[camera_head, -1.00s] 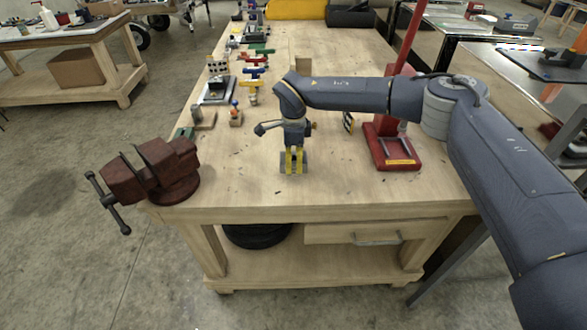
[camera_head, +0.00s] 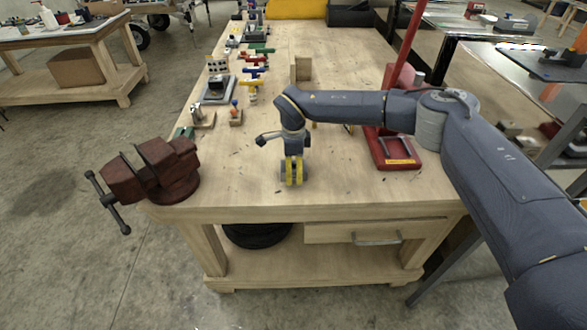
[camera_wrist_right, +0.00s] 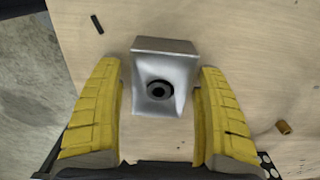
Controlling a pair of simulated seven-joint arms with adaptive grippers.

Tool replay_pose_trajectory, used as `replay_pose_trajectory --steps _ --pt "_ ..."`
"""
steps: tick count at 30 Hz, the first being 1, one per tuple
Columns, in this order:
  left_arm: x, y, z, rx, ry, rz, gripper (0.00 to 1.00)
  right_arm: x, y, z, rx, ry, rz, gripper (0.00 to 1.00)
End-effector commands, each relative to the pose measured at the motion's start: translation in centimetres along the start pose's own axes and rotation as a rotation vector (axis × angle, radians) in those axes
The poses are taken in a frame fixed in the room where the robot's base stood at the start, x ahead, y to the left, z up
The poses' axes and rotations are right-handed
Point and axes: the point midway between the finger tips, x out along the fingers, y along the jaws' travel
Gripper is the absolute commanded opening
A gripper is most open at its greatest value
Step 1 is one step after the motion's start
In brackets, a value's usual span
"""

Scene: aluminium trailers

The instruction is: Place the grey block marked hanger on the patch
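A grey metal block (camera_wrist_right: 150,100) with a round dark hole lies on the wooden table, between the two yellow fingers of my right gripper in the wrist view. No lettering shows on it. There is a gap between the block and each finger, so the right gripper (camera_head: 293,182) is open around it. In the head view the gripper points down near the table's front edge and mostly hides the block. I cannot make out the patch in these views. My left gripper is not in view.
A dark red vise (camera_head: 150,172) is at the table's front left corner. A red stand (camera_head: 392,150) is on the right, beside my right arm. Several small parts, including a blue one (camera_head: 254,71), line the left side. A wooden block (camera_head: 301,70) stands farther back.

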Motion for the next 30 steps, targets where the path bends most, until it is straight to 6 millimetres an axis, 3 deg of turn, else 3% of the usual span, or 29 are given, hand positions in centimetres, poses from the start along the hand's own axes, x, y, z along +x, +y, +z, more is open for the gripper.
replay_pose_trajectory --steps 8,24,30 --pt "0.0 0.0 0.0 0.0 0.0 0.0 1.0 -0.6 -0.1 0.0 -0.001 -0.001 -0.002 0.73" --pt "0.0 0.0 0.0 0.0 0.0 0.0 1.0 -9.2 -0.1 0.0 -0.001 0.0 -0.004 0.73" --pt "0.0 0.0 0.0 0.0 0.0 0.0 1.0 -11.3 0.0 0.0 0.001 0.0 -0.001 0.73"
